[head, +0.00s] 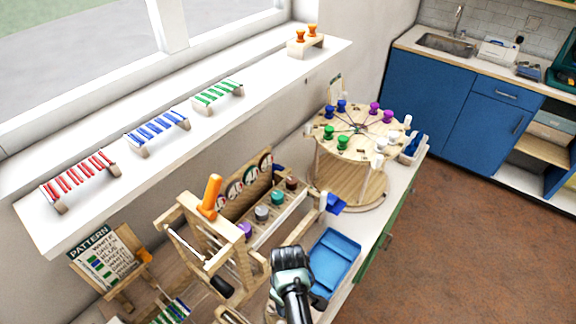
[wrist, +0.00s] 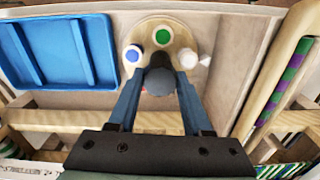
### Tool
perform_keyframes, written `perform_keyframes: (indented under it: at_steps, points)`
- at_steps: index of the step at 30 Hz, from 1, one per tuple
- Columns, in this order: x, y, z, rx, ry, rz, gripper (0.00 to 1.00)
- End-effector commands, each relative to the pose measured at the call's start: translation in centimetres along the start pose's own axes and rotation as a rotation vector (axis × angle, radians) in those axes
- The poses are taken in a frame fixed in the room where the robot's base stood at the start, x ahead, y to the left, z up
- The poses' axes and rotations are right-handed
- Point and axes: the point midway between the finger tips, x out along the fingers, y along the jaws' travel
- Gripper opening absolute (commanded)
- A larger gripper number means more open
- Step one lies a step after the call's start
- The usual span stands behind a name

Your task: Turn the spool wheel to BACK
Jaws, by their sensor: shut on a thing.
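In the wrist view, a small round pale wooden wheel (wrist: 178,27) carries a green spool (wrist: 162,36), a blue-and-white spool (wrist: 132,54) and a white spool (wrist: 188,58). A dark grey round knob (wrist: 158,80) stands at its near side, between my fingers. My gripper (wrist: 160,88) is shut on this knob. In the head view my gripper (head: 289,262) is beside the blue tray and hides this wheel. A larger round wooden carousel (head: 350,150) with purple, blue, green and white spools stands further back. I see no BACK mark.
The blue tray (head: 345,243) lies right of my gripper; it also shows in the wrist view (wrist: 62,50).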

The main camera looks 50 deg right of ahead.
Motion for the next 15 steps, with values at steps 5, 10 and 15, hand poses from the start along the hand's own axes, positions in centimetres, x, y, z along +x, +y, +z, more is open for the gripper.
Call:
perform_keyframes:
  at_steps: [5, 10, 15]
  points:
    - [-0.14, 0.03, -0.12, -0.167, 0.003, 0.0, 0.0]
    - [-0.14, 0.06, -0.1, -0.328, 0.003, 0.0, 0.0]
    - [-0.14, 0.05, -0.1, -0.49, 0.002, 0.001, 0.0]
